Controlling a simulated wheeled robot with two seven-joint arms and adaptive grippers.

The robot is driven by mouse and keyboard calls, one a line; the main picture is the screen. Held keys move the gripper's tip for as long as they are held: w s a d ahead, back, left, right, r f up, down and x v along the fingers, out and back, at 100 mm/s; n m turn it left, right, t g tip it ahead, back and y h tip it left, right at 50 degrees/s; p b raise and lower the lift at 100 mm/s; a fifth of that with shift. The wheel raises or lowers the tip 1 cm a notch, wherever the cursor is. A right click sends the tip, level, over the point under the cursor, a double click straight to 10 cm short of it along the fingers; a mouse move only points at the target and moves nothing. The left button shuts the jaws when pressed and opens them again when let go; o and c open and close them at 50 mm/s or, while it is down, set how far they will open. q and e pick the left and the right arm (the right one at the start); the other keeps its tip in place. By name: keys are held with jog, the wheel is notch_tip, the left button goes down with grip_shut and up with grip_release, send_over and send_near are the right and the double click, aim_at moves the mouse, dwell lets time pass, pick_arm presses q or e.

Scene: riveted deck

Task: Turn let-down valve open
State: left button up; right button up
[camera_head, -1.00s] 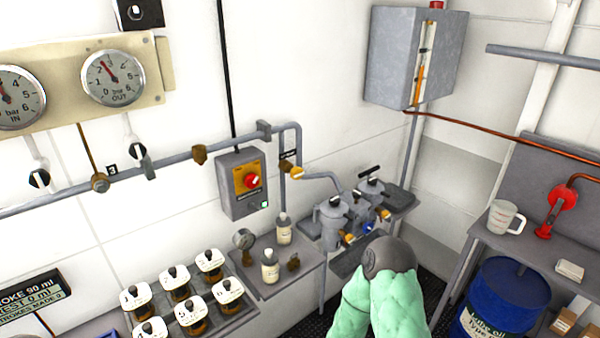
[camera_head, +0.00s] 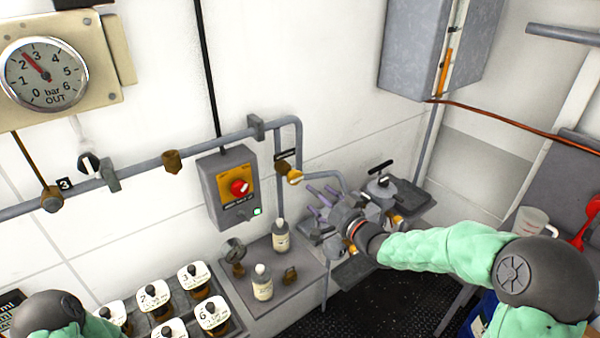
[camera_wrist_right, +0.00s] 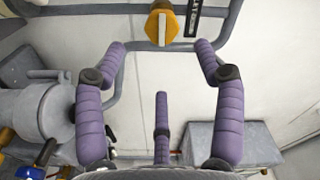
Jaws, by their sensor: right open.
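The let-down valve has a yellow-orange knob (camera_head: 294,177) on the grey wall pipe, right of the grey control box, with a small black label beside it. In the right wrist view the knob (camera_wrist_right: 159,26) is at the top centre, beyond the fingertips. My right gripper (camera_head: 318,199) is open, its purple fingers pointing up and left towards the knob, below and right of it. In the right wrist view the gripper (camera_wrist_right: 159,50) has its fingers spread with nothing between them, apart from the knob. My left gripper is out of view; only part of the left arm shows.
The control box (camera_head: 229,189) with a red knob is left of the valve. Bottles (camera_head: 262,283) and a small gauge (camera_head: 234,250) stand on the shelf below. Grey filter vessels (camera_head: 381,190) crowd the right gripper. A grey cabinet (camera_head: 415,50) hangs at upper right.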

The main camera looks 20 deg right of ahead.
aim_at(298, 179)
jog(key=b+x, duration=0.1)
jog(key=x, duration=0.9)
jog(key=shift+w+a+r, duration=0.1)
jog(key=shift+w+a, duration=0.05)
jog(key=shift+w, duration=0.15)
jog(key=c, duration=1.2)
